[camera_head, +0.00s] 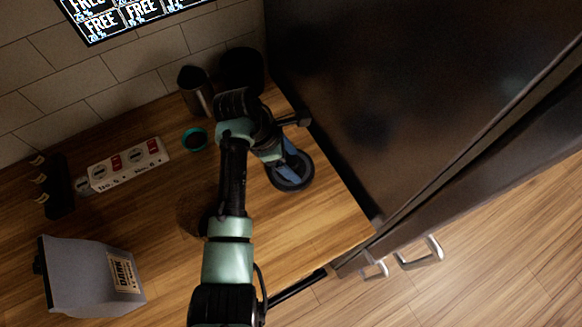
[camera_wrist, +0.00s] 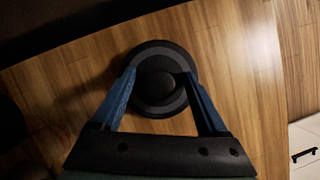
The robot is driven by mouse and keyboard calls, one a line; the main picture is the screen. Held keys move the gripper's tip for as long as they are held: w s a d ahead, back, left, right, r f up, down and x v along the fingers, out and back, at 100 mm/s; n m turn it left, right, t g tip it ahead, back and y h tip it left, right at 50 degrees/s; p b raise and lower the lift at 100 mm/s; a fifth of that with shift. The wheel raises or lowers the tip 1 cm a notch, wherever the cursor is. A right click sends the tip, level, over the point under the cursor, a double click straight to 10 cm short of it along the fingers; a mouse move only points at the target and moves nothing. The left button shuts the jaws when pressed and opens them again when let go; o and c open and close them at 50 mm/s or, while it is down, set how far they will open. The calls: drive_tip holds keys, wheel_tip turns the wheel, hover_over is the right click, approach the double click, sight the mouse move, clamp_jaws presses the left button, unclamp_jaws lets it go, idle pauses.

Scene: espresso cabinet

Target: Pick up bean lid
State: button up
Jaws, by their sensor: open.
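The bean lid is a dark round disc with a raised knob in the middle. It lies flat on the wooden counter near the right edge in the head view (camera_head: 301,184). In the wrist view the lid (camera_wrist: 160,51) is centred between the blue fingers. My gripper (camera_head: 287,160) is over the lid, and its fingers are open. In the wrist view my gripper (camera_wrist: 159,74) has one fingertip on each side of the knob. I cannot tell whether the fingers touch the lid. My arm hides part of the counter.
A tall dark cabinet (camera_head: 400,90) stands close on the right. A metal cup (camera_head: 194,92) and a dark round container (camera_head: 243,68) are behind. A white socket strip (camera_head: 128,164) and a grey box (camera_head: 88,278) are on the left. A small green-rimmed bowl (camera_head: 195,139) is near my arm.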

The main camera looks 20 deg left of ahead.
clamp_jaws()
drive_tip(key=shift+r, duration=0.1)
idle(0.3)
